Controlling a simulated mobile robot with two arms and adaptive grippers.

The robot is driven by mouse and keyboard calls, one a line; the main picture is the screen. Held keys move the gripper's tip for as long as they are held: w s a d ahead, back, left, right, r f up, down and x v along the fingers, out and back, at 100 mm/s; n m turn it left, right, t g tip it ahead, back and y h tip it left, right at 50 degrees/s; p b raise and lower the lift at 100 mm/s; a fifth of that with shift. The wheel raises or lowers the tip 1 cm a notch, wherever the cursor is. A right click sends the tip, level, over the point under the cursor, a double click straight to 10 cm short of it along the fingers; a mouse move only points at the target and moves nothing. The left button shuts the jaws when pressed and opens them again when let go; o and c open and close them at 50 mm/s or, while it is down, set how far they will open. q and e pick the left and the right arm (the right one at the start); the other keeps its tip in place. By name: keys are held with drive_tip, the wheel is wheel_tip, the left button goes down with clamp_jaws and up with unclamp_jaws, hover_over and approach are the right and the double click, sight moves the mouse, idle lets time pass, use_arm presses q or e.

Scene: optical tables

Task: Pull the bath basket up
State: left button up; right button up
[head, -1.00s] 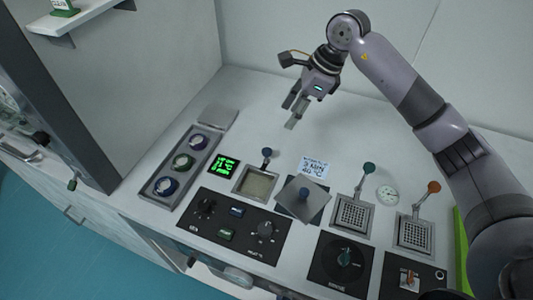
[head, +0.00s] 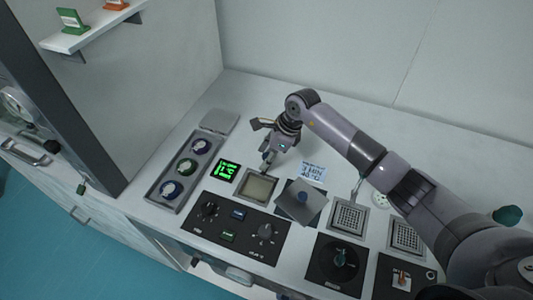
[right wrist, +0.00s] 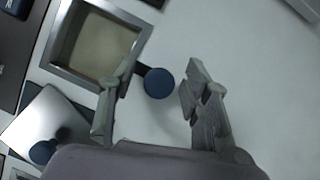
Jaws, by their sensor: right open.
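A square metal-framed bath (head: 257,187) with a tan inside sits in the table top; it fills the upper left of the right wrist view (right wrist: 98,45). A handle with a round blue knob (right wrist: 159,83) stands at its far edge. My right gripper (head: 267,163) is open above that edge. In the right wrist view its two fingers (right wrist: 155,100) are spread with the blue knob between them, and no contact shows. The knob is largely hidden by the gripper in the head view. My left gripper is not in view.
Right of the bath lies a tilted metal lid (head: 301,201) with a blue knob. Two perforated baskets (head: 349,217) (head: 406,235) are further right. A green-lit display (head: 226,171) and a tray of round vials (head: 186,168) are left.

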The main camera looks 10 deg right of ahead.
drive_tip(key=shift+c, duration=0.5)
clamp_jaws()
idle(0.5)
